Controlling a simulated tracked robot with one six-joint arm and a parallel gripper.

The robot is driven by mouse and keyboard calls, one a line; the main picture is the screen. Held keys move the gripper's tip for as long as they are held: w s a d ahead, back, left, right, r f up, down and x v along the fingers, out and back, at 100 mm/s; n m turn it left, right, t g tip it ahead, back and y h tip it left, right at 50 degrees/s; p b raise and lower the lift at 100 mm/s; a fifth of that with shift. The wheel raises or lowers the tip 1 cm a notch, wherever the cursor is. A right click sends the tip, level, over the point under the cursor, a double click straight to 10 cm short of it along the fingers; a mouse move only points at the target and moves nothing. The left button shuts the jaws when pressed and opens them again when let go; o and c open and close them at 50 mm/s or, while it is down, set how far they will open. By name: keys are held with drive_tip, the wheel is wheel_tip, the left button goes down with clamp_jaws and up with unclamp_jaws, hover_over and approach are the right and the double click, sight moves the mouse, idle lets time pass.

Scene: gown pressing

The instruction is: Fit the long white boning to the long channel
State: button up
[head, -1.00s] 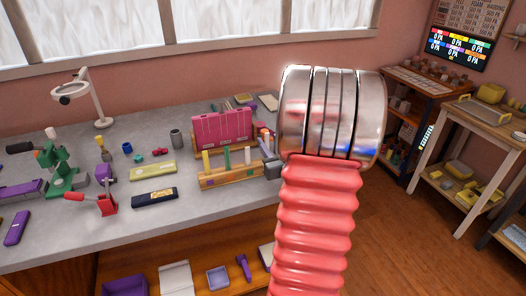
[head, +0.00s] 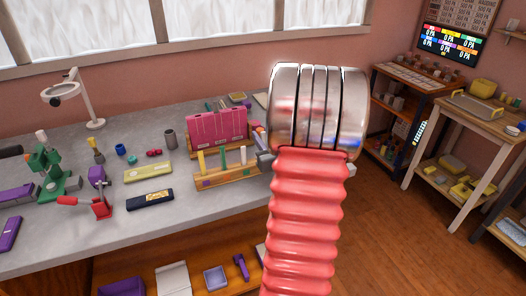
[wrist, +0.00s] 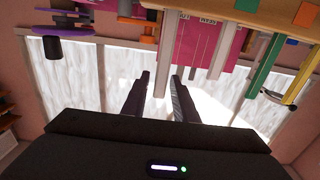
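The wrist view appears upside down. My gripper (wrist: 161,78) is open, its two dark fingers apart with a gap between the tips. A long pale strip, apparently the long white boning (wrist: 163,55), shows in that gap, running past the fingertips; I cannot tell whether they touch it. In the head view my gripper is mostly hidden behind my arm, at the right end of a wooden rack (head: 240,173). The magenta board (head: 217,128), perhaps the one with the channels, stands behind the rack; it also shows in the wrist view (wrist: 195,45).
A yellow strip (head: 202,161) and a green strip (head: 223,157) stand in the rack. A yellow case (head: 148,172), a dark case (head: 150,200) and a red clamp (head: 100,207) lie to its left. Bare grey bench (head: 60,238) shows at front left.

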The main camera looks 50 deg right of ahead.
clamp_jaws()
drive_tip(key=shift+r, duration=0.1)
idle(0.4)
drive_tip(key=shift+r, duration=4.95)
